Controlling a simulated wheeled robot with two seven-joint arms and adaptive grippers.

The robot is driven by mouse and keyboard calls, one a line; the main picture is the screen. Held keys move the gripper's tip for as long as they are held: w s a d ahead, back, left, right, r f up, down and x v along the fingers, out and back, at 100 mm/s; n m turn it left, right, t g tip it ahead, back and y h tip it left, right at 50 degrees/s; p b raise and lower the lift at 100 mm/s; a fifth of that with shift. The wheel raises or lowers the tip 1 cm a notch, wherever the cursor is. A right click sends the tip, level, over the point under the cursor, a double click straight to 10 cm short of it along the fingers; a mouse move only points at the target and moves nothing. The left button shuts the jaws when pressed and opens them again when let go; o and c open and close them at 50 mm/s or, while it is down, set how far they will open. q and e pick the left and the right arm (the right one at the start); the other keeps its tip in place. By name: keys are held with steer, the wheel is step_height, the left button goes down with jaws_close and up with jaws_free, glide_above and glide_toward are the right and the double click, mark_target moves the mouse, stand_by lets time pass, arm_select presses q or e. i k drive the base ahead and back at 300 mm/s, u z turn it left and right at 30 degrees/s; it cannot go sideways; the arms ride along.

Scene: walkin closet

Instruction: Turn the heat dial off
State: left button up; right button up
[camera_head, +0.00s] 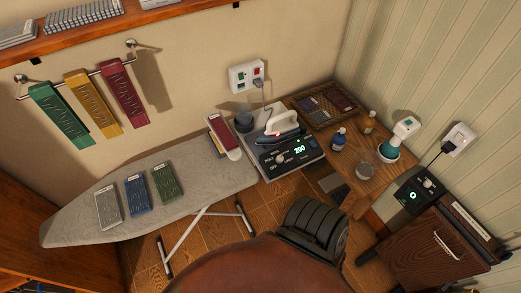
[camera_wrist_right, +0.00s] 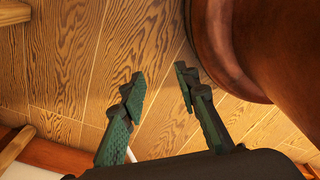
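The knob's exact setting is too small to read. My right gripper (camera_wrist_right: 160,86) is open and empty above the wood floor in the right wrist view. It does not show in the head view. My left gripper is not in view.
A second black unit (camera_head: 416,193) with a knob and lit display sits at right on a wooden cabinet (camera_head: 425,248). Bottles (camera_head: 338,139) stand right of the station. Folded cloths lie on the ironing board (camera_head: 74,218). A wall switch panel (camera_head: 246,76) has the iron station's plug.

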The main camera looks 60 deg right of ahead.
mark_target(279, 158)
steer(key=z, duration=0.2)
steer(key=i, duration=0.7)
steer(key=z, duration=1.2)
steer(key=i, duration=0.55)
steer(key=z, duration=0.55)
